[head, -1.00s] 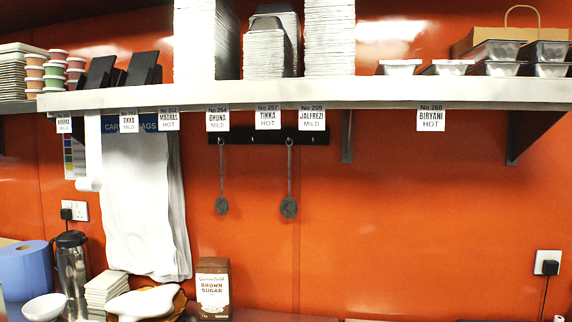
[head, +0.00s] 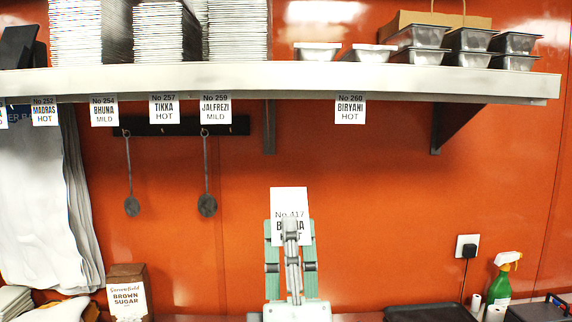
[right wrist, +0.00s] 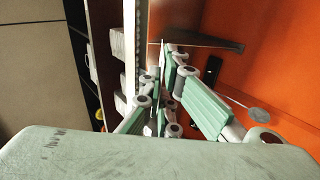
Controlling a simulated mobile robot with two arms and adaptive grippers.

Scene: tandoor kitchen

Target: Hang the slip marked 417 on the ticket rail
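The white slip marked No 417 (head: 289,200) is upright in front of the orange wall; its lower print is partly hidden by the fingers. My right gripper (head: 290,230) is shut on its lower part, below the shelf and apart from the rail. In the right wrist view the fingers (right wrist: 165,100) meet around a thin edge that looks like the slip. The ticket rail (head: 400,97) runs along the shelf's front edge. Slips 254 (head: 104,111), 257 (head: 164,109), 259 (head: 215,109) and 260 (head: 350,109) hang there. My left gripper is out of view.
A wide stretch of rail is free between slips 259 and 260, and another right of 260 up to the shelf bracket (head: 450,125). Two ladles (head: 207,205) hang on a dark wall strip at left. Foil trays (head: 415,37) stand on the shelf. A spray bottle (head: 501,285) stands low at right.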

